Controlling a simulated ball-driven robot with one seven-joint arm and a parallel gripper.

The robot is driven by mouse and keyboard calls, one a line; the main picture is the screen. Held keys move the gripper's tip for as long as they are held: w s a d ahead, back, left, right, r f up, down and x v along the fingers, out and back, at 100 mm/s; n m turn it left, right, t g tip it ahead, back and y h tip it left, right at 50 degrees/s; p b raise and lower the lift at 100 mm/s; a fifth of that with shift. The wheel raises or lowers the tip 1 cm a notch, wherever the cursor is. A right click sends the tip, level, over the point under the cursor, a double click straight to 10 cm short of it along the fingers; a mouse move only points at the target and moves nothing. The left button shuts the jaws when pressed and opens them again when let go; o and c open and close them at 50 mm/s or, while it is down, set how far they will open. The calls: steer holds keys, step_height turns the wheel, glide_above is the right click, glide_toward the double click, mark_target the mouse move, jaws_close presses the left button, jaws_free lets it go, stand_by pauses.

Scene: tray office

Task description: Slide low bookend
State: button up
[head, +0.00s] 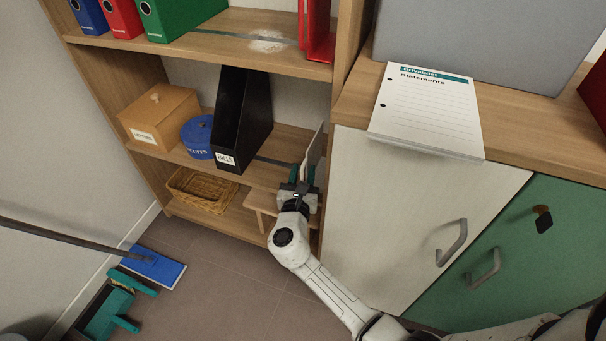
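The low bookend (315,146) is a thin, pale grey upright plate at the right end of the middle shelf (262,178), close to the cabinet's right side panel. My gripper (302,172) is at that shelf's front edge, pointing into the shelf. Its teal fingertips are at the lower front part of the plate, seemingly one on each side. The gripper hides the plate's foot, and I cannot tell whether the fingers touch it. A black magazine file (242,118) stands to the left, with a dark strip on the shelf between it and the gripper.
A wooden box (158,115) and a round blue tin (197,137) stand further left. A wicker basket (203,190) and a small wooden stool (262,205) are below. Binders (180,15) and a red bookend (319,35) are above. A notepad (428,110) lies on the right cabinet.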

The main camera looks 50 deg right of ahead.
steer(key=shift+c, duration=0.4)
jaws_close()
steer(key=shift+a, duration=0.1)
steer(key=w+a+b, duration=0.1)
steer(key=w, duration=0.3)
steer(key=w+a+b, duration=0.1)
steer(key=w+a, duration=0.1)
steer(key=w, duration=0.2)
steer(key=w+a+b, duration=0.1)
steer(key=w+b, duration=0.1)
steer(key=w, duration=0.2)
steer(key=shift+w+a+f, duration=0.15)
steer(key=shift+w+a, duration=0.15)
steer(key=shift+w, duration=0.05)
steer(key=shift+w+a, duration=0.15)
steer(key=shift+w, duration=0.2)
steer(key=shift+o, duration=0.4)
jaws_free()
